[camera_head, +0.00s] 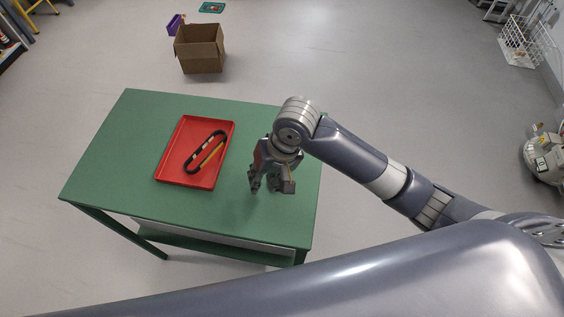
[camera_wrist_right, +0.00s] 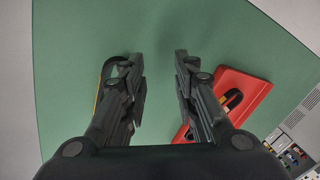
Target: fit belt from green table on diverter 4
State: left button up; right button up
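The belt (camera_head: 206,152), a black loop with a yellowish stretch and pale marks, lies in a red tray (camera_head: 168,176) on the green table (camera_head: 112,160). My right gripper (camera_head: 272,188) is above the table, to the right of the tray and apart from it. In the right wrist view its fingers (camera_wrist_right: 160,75) are spread with only green tabletop between them. The tray (camera_wrist_right: 252,88) shows there at right, with a black piece of the belt (camera_wrist_right: 233,99), partly hidden by a finger. A thin dark and yellow loop shows beside the left finger; I cannot tell what it is. No diverter is identifiable.
An open cardboard box (camera_head: 200,52) stands on the floor beyond the table, with a purple item (camera_head: 176,24) behind it. A white wire basket (camera_head: 520,45) and a grey machine (camera_head: 545,158) are at right. The floor between is clear.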

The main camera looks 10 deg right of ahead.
jog(key=w+d+r+m+g+h, duration=0.1)
jog(key=w+d+r+m+h, duration=0.2)
jog(key=w+d+r+m, duration=0.35)
jog(key=shift+n, duration=0.65)
jog(key=f, duration=0.2)
jog(key=d+f, duration=0.1)
jog(key=f, duration=0.1)
jog(key=w+f, duration=0.1)
jog(key=f, duration=0.1)
jog(key=shift+d+f, duration=0.3)
jog(key=shift+f, duration=0.05)
jog(key=shift+f+p, duration=0.8)
jog(key=shift+f, duration=1.9)
grip_shut()
